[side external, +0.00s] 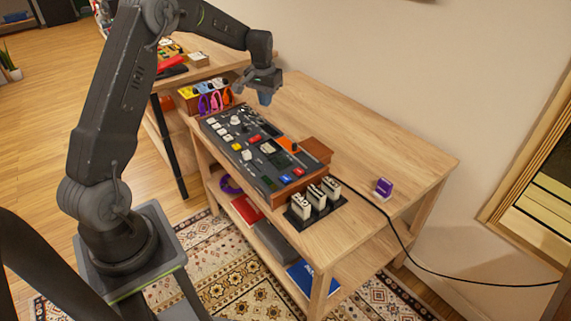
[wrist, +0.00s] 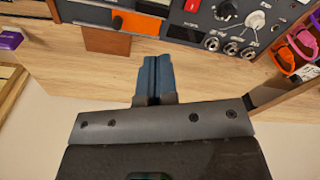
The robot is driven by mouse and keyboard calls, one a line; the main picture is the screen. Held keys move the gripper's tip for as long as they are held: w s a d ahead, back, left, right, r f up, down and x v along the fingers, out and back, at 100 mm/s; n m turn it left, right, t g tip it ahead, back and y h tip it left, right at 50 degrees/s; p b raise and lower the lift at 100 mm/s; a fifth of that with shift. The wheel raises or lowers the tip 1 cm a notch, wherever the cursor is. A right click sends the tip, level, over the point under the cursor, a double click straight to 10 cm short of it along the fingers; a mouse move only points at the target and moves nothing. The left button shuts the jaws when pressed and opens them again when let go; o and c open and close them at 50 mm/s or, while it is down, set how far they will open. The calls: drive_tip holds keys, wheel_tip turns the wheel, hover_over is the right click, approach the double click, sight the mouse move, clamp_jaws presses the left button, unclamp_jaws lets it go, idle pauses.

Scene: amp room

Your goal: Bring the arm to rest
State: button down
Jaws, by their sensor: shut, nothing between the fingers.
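My gripper (side external: 266,96) hangs above the back left part of the wooden table (side external: 398,160), behind the mixer console, fingers pointing down. In the wrist view its blue fingers (wrist: 153,78) are pressed together with nothing between them. The fingers appear clear of the console and the table top. My arm reaches from its base at the lower left, over the top of the picture, to the gripper.
A grey console (side external: 252,150) with knobs and coloured buttons fills the table's left side. The table's back right is clear.

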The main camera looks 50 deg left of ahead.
drive_tip(key=s+d+r+m+t, duration=0.1)
drive_tip(key=s+d+r, duration=0.4)
drive_tip(key=d+r, duration=0.25)
drive_tip(key=s+d+r+m+t, duration=0.1)
drive_tip(key=s+d+r, duration=0.4)
drive_tip(key=d+r, duration=0.25)
drive_tip(key=s+d+m+t, duration=0.1)
drive_tip(key=s+d, duration=0.4)
drive_tip(key=s, duration=0.4)
drive_tip(key=s+d+m+t, duration=0.2)
drive_tip(key=s+d, duration=0.4)
drive_tip(key=s, duration=0.2)
drive_tip(key=shift+s+d+f, duration=0.2)
drive_tip(key=shift+s+d, duration=0.05)
drive_tip(key=shift+s, duration=0.1)
